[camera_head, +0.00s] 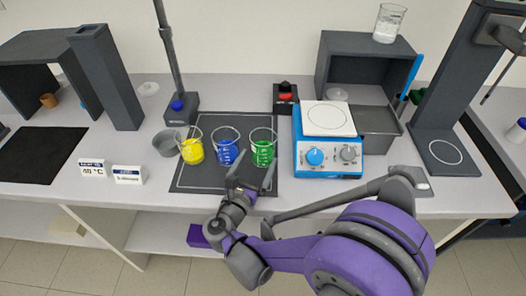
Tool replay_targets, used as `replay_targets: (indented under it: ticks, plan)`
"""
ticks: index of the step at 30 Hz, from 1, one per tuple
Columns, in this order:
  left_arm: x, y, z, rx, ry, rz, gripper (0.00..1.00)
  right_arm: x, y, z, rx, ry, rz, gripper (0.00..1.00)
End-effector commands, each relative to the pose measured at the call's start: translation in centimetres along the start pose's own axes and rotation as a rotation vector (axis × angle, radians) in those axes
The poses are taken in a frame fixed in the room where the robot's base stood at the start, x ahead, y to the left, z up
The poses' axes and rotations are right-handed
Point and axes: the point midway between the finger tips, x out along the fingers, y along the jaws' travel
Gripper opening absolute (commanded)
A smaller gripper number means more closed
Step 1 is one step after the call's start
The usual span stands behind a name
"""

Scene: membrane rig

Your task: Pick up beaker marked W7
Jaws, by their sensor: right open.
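Three glass beakers stand on a dark mat (205,181): one with yellow liquid (192,152), one with blue liquid (227,151) and one with green liquid (262,150). Another beaker with white contents (388,24) stands on top of a grey box at the back right. No W7 marking is readable on any beaker at this size. My right gripper (256,170) is open, with its fingers pointing away from me, at the near side of the blue and green beakers. One finger overlaps the green beaker's edge in the picture; contact cannot be told. My left gripper is out of view.
A blue hotplate stirrer (328,167) stands right of the mat, with a grey bin (378,130) beside it. A metal dish (167,144) is left of the yellow beaker. A stand with a rod (182,107) is behind. Small label signs (128,174) stand at the left front.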

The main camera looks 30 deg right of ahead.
Motion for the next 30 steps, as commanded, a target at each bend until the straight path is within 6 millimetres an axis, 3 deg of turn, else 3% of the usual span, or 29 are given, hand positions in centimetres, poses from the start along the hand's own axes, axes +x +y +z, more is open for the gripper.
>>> replay_targets:
  ticks: [3,9,18,26,27,30]
  plan:
    - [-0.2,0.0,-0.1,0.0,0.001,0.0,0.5,1.8,-0.1,0.2,0.001,0.0,-0.004,1.0]
    - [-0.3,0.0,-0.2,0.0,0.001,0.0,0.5,3.1,0.0,0.2,0.001,0.0,-0.002,1.0]
    - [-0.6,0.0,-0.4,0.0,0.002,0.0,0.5,7.1,-0.1,0.2,0.001,0.0,-0.003,1.0]
    - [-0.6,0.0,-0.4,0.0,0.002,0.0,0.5,7.5,0.0,0.2,0.001,0.001,0.0,1.0]
    - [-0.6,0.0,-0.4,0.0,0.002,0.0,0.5,7.5,0.0,0.2,0.001,0.001,0.0,0.98]
    - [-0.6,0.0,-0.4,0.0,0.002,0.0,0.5,7.5,0.0,0.2,0.001,0.001,0.0,0.8]
